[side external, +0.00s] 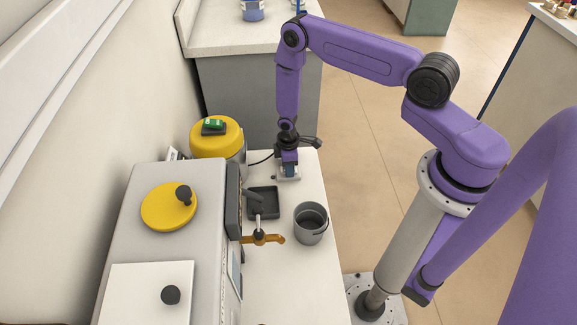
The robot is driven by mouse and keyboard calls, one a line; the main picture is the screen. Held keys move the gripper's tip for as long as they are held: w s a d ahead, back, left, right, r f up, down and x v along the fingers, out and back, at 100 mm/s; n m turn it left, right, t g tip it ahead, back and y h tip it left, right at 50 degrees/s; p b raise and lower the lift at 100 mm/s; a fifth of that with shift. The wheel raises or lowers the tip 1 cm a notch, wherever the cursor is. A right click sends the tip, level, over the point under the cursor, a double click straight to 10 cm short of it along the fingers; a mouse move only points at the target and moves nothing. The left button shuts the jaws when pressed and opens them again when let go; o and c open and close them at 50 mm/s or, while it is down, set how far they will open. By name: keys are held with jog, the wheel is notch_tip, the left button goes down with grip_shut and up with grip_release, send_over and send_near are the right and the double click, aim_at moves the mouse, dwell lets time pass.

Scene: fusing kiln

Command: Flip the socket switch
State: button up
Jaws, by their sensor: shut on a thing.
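My gripper (288,171) points down over the far end of the white worktop. It is shut on a small pale thing (287,178) low at the worktop; the fingers hide most of it. I cannot tell whether this is the socket or its switch. A green rocker in a dark housing (213,124) sits on the canister's yellow lid (231,136), away from my gripper.
A black tray (263,203) and a grey bucket (311,224) stand nearer than my gripper. A dark cable (262,160) runs behind my gripper. The worktop's near right part is clear.

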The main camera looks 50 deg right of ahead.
jog(key=shift+s+d+t+y, duration=0.15)
jog(key=shift+s+t+y, duration=0.1)
jog(key=shift+t+y, duration=0.25)
dwell(0.8)
jog(key=o, duration=1.1)
jog(key=shift+c, duration=0.2)
jog(key=shift+w, duration=0.1)
jog(key=shift+r, duration=0.5)
notch_tip(320, 180, up, 11)
jog(key=s, duration=0.1)
jog(key=shift+d, duration=0.45)
